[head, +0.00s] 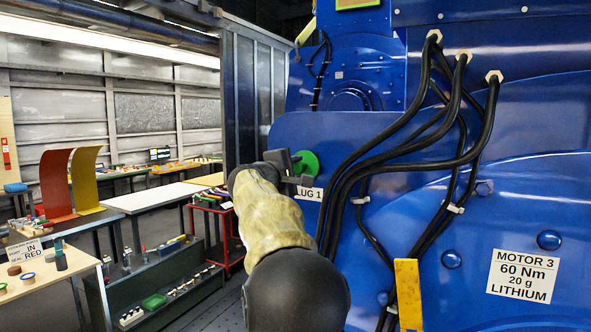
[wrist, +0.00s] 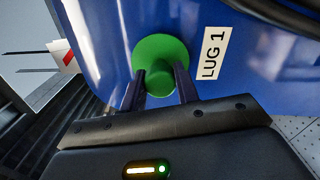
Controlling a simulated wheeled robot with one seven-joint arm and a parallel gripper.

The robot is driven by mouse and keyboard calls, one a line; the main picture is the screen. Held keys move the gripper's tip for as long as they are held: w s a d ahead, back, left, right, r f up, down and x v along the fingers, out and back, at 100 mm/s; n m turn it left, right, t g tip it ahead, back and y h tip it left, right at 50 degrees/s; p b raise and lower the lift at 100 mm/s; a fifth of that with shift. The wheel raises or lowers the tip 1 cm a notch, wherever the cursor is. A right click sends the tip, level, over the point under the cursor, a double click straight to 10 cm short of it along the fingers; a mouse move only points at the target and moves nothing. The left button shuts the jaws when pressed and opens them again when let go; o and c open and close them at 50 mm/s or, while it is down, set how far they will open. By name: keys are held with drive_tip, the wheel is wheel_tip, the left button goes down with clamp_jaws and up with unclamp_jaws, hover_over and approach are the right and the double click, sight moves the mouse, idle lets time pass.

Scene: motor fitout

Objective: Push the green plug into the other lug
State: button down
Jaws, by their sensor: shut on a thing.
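The green plug (wrist: 160,62) has a wide round flange and a shorter round grip. In the wrist view its flange lies at or very close to the blue motor face, beside a white label reading LUG 1 (wrist: 214,54). My gripper (wrist: 160,88) is shut on the plug's grip, one dark finger on each side. In the head view the plug (head: 309,163) shows as a green disc at the left part of the blue motor (head: 420,200), with my gripper at it. The LUG 1 label (head: 309,193) is just below. The hole behind the flange is hidden. No other lug is clearly seen.
Black cables (head: 400,150) run down the motor just right of the plug. A sign (head: 522,276) reads MOTOR 3, 60 Nm, 20 g, LITHIUM. A yellow bracket (head: 408,294) stands low in front. Workbenches, a red cart (head: 218,225) and a dark crate (head: 160,285) stand left.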

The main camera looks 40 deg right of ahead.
drive_tip(key=shift+p+x, duration=0.3)
drive_tip(key=shift+x, duration=0.75)
drive_tip(key=c, duration=1)
unclamp_jaws()
drive_tip(key=shift+o, duration=0.2)
drive_tip(key=shift+a, duration=0.15)
drive_tip(key=shift+s+a+b, duration=0.1)
drive_tip(key=shift+a+b, duration=0.15)
drive_tip(key=shift+b, duration=0.05)
drive_tip(key=b+v, duration=0.6)
drive_tip(key=v, duration=1)
drive_tip(key=shift+s+a, duration=0.15)
drive_tip(key=shift+a, duration=0.15)
